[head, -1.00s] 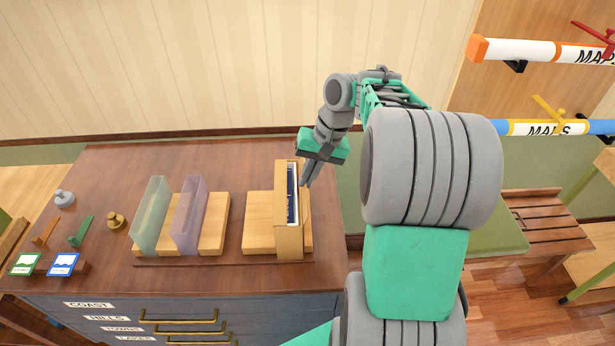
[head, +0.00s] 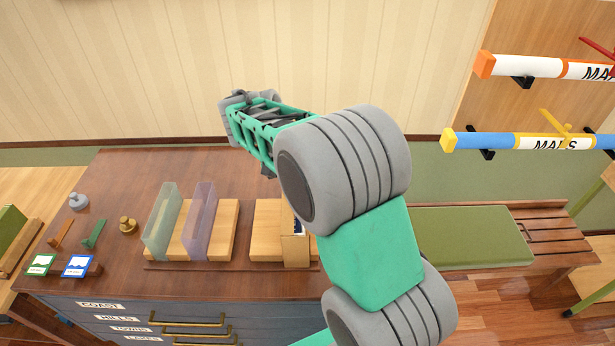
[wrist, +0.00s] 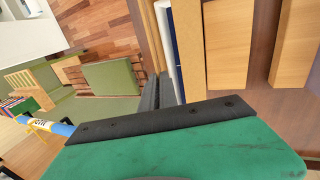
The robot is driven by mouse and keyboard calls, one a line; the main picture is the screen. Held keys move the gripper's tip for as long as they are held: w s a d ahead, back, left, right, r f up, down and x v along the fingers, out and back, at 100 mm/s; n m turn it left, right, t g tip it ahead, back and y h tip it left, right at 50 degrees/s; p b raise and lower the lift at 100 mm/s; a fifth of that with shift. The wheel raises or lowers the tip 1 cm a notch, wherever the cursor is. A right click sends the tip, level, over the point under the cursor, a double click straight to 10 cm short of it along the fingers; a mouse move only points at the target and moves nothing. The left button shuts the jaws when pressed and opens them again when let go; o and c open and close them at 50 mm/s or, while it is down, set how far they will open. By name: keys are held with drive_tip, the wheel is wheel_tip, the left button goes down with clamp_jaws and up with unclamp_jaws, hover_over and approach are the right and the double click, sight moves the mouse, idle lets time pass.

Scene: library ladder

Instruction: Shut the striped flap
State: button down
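I cannot make out a striped flap in either view. An upright wooden box (head: 295,252) with a narrow open top stands at the right of the cabinet top, partly hidden by my arm. Its tan wall (wrist: 192,60) shows in the wrist view, with a white strip and a dark blue strip beside it. My gripper (wrist: 164,80) shows there as a green body with dark fingers close together, apparently shut and empty, by the box's white edge. I cannot tell whether they touch it.
A clear green panel (head: 162,222) and a clear purple panel (head: 199,220) stand in wooden blocks left of the box. Small knobs and two picture cards are farther left. A green-topped bench (head: 468,236) is at right, below map tubes (head: 545,141) on the wall.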

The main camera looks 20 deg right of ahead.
drive_tip(key=shift+w+a+f+g+h, duration=0.1)
drive_tip(key=shift+a+f+g+h, duration=0.2)
drive_tip(key=shift+h, duration=0.45)
drive_tip(key=shift+w+a+f+g+h, duration=0.1)
drive_tip(key=shift+a+g+h, duration=0.1)
drive_tip(key=shift+g+h, duration=0.4)
drive_tip(key=shift+h, duration=0.25)
drive_tip(key=c, duration=1.6)
unclamp_jaws()
drive_tip(key=shift+c, duration=0.2)
drive_tip(key=shift+r, duration=0.1)
